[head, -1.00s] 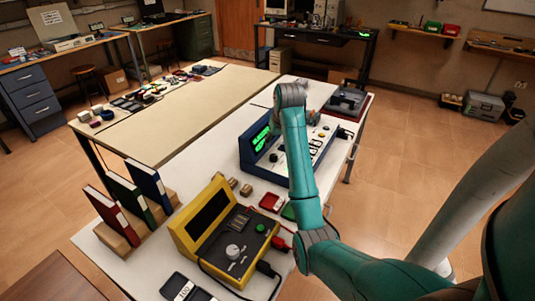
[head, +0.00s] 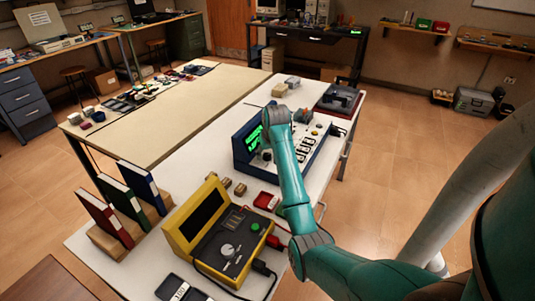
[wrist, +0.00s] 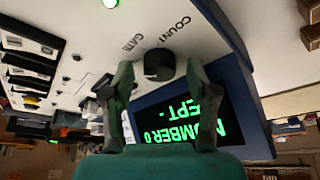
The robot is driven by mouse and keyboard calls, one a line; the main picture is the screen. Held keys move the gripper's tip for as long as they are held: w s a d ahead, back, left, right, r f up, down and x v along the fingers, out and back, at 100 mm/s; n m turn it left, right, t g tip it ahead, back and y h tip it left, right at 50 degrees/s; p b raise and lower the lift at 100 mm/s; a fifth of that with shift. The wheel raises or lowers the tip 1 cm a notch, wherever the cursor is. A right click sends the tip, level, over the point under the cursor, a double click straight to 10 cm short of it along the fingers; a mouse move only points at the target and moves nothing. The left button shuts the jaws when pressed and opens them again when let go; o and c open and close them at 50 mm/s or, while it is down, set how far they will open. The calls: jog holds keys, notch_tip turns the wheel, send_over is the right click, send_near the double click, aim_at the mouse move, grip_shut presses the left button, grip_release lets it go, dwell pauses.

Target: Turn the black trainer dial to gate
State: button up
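The black trainer dial (wrist: 159,65) is a round knob on the white panel of the blue-cased trainer, seen upside down in the wrist view. The words COUNT and GATE are printed on the panel beside it; where its pointer stands I cannot tell. My gripper (wrist: 158,70) is open, with one fingertip on each side of the dial and visible gaps between. In the head view the trainer (head: 243,165) stands on the white table with its green screen lit. My arm covers part of its panel there, and my gripper is mostly hidden.
A yellow instrument (head: 172,238) with a pale knob stands nearer on the white table (head: 185,150). Red, green and blue binders (head: 104,218) stand at the left edge. A dark device (head: 338,99) is behind the trainer. Small blocks and a red tray (head: 267,201) lie between the instruments.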

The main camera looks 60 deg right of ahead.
grip_shut()
jog(key=m+g+h, duration=0.1)
jog(key=m, duration=0.3)
jog(key=shift+w+a+m, duration=0.1)
jog(key=shift+m, duration=0.2)
jog(key=shift+m+g, duration=0.9)
jog(key=shift+m, duration=1)
jog(key=shift+m+h, duration=0.3)
jog(key=shift+o, duration=0.2)
grip_release()
